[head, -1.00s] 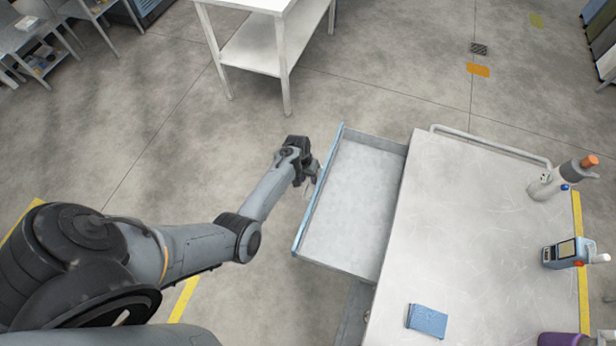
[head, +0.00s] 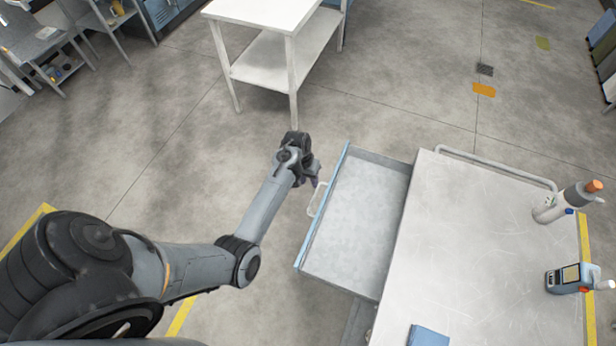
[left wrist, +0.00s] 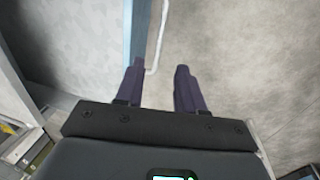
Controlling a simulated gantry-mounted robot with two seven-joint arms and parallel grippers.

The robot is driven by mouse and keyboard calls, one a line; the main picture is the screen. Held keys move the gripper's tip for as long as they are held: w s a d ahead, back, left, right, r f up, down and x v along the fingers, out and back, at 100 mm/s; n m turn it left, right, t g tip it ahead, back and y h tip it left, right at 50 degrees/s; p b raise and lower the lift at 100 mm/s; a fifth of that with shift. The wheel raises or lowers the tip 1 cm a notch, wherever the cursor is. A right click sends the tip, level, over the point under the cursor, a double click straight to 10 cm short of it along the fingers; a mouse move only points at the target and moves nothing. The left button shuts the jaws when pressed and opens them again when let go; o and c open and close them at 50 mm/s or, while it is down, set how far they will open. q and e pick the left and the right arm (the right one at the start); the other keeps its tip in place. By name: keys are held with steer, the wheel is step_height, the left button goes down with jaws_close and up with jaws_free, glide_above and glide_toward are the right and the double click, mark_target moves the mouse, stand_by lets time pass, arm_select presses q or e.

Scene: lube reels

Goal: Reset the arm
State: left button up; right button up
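My left arm reaches in from the left in the head view. Its gripper (head: 314,177) is just left of the open drawer, a little apart from the drawer's handle (head: 317,199). In the left wrist view the two dark purple fingers (left wrist: 158,88) are spread apart with nothing between them. The drawer (head: 352,222) has a blue front edge, is pulled out to the left of the white cart and looks empty. The handle also shows in the left wrist view (left wrist: 157,45), just beyond the fingers. My right gripper is not in view.
The white cart top (head: 470,260) holds a white device with an orange cap (head: 568,201), a blue handheld device (head: 572,279) and a blue box (head: 428,337). A white table (head: 265,12) stands at the back. The grey floor left of the drawer is clear.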

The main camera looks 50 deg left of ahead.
arm_select(q)
steer(key=shift+r, duration=0.45)
steer(key=s+f+g, duration=0.2)
steer(key=s+f, duration=0.5)
steer(key=s, duration=0.4)
steer(key=s+d+r+m+y, duration=0.2)
steer(key=s+m+y, duration=0.15)
steer(key=s, duration=0.65)
steer(key=d+r+m+t+h, duration=0.2)
steer(key=d+r+m+t, duration=0.25)
steer(key=d+r, duration=1.25)
step_height(320, 180, up, 14)
steer(key=a+p, duration=0.2)
steer(key=p, duration=1)
steer(key=shift+s+n+p, duration=0.25)
steer(key=shift+n+p, duration=0.05)
steer(key=shift+n, duration=0.1)
